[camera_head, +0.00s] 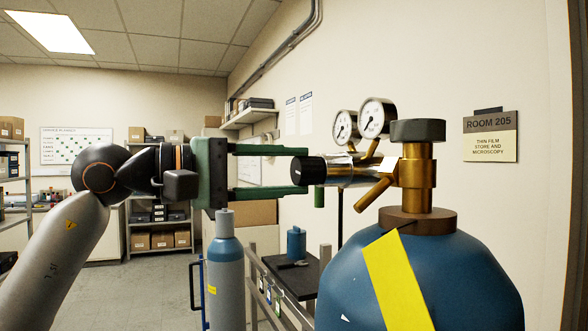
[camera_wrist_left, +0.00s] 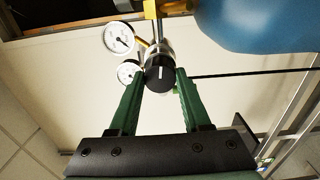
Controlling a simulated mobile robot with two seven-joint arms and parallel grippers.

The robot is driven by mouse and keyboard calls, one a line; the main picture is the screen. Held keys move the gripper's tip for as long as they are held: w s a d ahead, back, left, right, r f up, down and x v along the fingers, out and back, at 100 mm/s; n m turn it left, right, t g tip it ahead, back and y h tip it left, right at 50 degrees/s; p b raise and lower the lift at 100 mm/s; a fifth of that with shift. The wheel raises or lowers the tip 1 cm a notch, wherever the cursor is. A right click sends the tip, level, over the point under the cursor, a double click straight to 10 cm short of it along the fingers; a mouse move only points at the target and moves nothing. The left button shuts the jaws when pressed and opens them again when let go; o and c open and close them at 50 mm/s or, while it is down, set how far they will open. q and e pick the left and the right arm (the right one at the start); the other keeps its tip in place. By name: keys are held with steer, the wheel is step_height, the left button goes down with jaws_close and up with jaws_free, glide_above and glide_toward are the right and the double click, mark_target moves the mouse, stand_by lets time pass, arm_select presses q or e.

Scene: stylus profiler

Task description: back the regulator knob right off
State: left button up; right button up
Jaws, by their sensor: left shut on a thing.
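The regulator knob (camera_head: 310,171) is black and sits on the left end of the silver regulator body (camera_head: 348,171). In the left wrist view the knob (camera_wrist_left: 160,78) faces the camera, with a white line on its face that looks nearly upright in the picture. My left gripper (camera_head: 298,171) has its green fingers above and below the knob and is shut on it. The regulator joins a brass valve (camera_head: 417,175) on top of a blue gas cylinder (camera_head: 475,275). Two round white gauges (camera_head: 374,118) (camera_head: 344,127) stand above the regulator; their readings are too small to tell. My right gripper is not in view.
A grey-blue cylinder (camera_head: 225,275) stands behind my left gripper. A dark tabletop (camera_head: 300,275) holds a small blue bottle (camera_head: 296,243). The wall with the room sign (camera_head: 490,136) runs close behind the blue cylinder. Open floor (camera_head: 150,295) lies at the left.

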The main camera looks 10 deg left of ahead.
arm_select(q)
jaws_close()
steer(key=n, duration=0.4)
steer(key=shift+n, duration=0.4)
steer(key=n, duration=1.5)
steer(key=o, duration=1.2)
jaws_free()
steer(key=shift+a, duration=0.1)
